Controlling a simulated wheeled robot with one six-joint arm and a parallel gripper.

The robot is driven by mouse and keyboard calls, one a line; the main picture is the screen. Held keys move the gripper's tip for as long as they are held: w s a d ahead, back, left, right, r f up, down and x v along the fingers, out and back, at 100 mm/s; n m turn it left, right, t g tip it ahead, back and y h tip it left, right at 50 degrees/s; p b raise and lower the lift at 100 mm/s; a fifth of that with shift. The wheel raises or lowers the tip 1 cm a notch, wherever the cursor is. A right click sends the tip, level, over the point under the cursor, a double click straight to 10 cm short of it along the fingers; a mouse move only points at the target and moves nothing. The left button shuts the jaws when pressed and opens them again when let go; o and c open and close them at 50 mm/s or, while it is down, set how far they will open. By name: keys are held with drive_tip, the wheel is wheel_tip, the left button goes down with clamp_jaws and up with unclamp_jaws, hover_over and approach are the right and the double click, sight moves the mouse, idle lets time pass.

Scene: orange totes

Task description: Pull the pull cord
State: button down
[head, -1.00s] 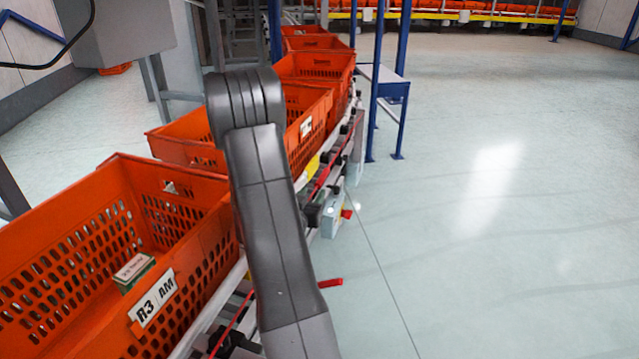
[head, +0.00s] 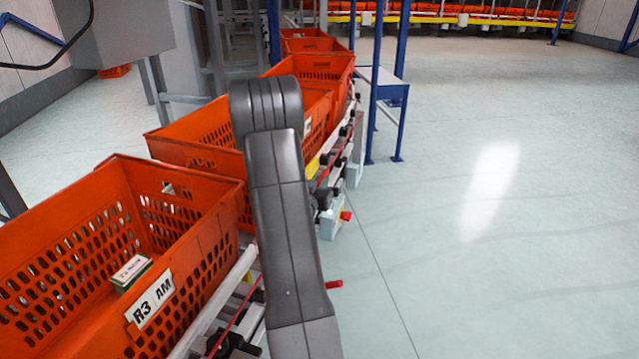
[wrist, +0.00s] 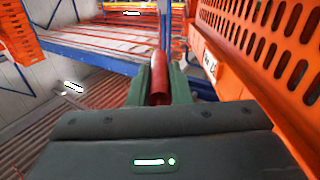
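A thin red pull cord (head: 335,158) runs along the right side of the conveyor. Its nearer stretch shows at the lower left of my arm (head: 236,322), and my arm hides the part between. In the wrist view my gripper's (wrist: 160,85) two green fingers stand close on either side of a thick red cylindrical piece (wrist: 158,78). I cannot tell whether the fingers press on it, or whether it belongs to the cord. In the head view my gripper is hidden; only my grey arm link shows.
Orange totes (head: 215,240) stand in a row on the conveyor at left; the nearest holds a small box (head: 131,272). Red knobs (head: 346,216) stick out from the conveyor side. A blue-legged stand (head: 385,90) is farther back. The floor at right is clear.

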drive_tip(key=shift+s+d+b, duration=0.35)
drive_tip(key=shift+d+b, duration=0.15)
drive_tip(key=shift+d, duration=0.45)
drive_tip(key=shift+s+d+b, duration=0.3)
drive_tip(key=shift+d+b, duration=0.15)
drive_tip(key=shift+d, duration=0.45)
drive_tip(key=shift+s+d+b, duration=0.35)
drive_tip(key=shift+d+b, duration=0.15)
drive_tip(key=shift+d, duration=0.45)
drive_tip(key=c, duration=1.3)
unclamp_jaws()
drive_tip(key=shift+d, duration=0.1)
drive_tip(key=shift+s+f, duration=0.1)
drive_tip(key=shift+s, duration=0.05)
drive_tip(key=p+v, duration=0.1)
drive_tip(key=v, duration=1.2)
drive_tip(key=shift+s+a+p, duration=0.2)
drive_tip(key=shift+s+p, duration=0.05)
drive_tip(key=shift+p, duration=0.1)
drive_tip(key=shift+w, duration=0.15)
